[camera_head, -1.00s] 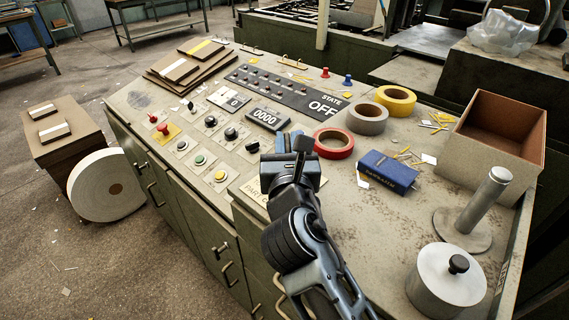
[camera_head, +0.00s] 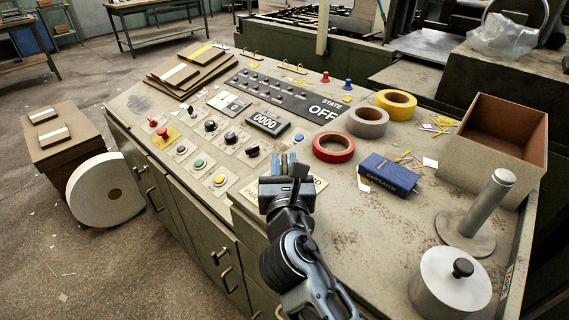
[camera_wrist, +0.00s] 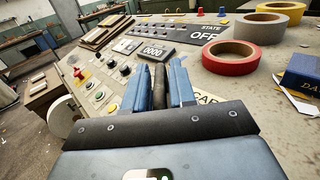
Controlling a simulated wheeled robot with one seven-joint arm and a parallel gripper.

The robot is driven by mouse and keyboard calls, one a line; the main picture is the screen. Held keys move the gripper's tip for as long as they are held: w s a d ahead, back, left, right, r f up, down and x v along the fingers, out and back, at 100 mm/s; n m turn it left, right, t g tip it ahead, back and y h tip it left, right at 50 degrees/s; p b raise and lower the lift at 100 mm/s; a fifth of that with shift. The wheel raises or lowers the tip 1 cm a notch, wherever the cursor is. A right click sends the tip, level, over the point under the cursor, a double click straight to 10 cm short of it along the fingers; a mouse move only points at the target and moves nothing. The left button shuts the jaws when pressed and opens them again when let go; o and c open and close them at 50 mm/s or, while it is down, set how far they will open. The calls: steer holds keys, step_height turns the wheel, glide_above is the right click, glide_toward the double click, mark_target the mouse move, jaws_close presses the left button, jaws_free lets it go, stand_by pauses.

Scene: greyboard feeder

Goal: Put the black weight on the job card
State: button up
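My gripper (camera_head: 284,163) is over the front middle of the console, with blue fingers close together. In the wrist view my gripper (camera_wrist: 158,82) has narrow dark shapes between the fingers. A pale lettered card (camera_head: 319,184), which seems to be the job card, lies under my gripper and is mostly covered. Its lettering also shows beside the right finger in the wrist view (camera_wrist: 206,97).
Red tape (camera_head: 333,147), grey tape (camera_head: 368,121) and yellow tape (camera_head: 396,104) lie behind. A blue box (camera_head: 389,175), an open brown box (camera_head: 497,135), a metal post (camera_head: 484,205) and a silver lidded cylinder (camera_head: 449,283) stand right. Knobs and buttons (camera_head: 219,180) are left.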

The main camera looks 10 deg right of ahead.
steer(key=shift+o, duration=1.4)
steer(key=s, duration=0.4)
steer(key=s+a, duration=0.1)
steer(key=s, duration=0.3)
steer(key=s+a+b, duration=0.1)
steer(key=s, duration=0.3)
steer(key=shift+r, duration=0.1)
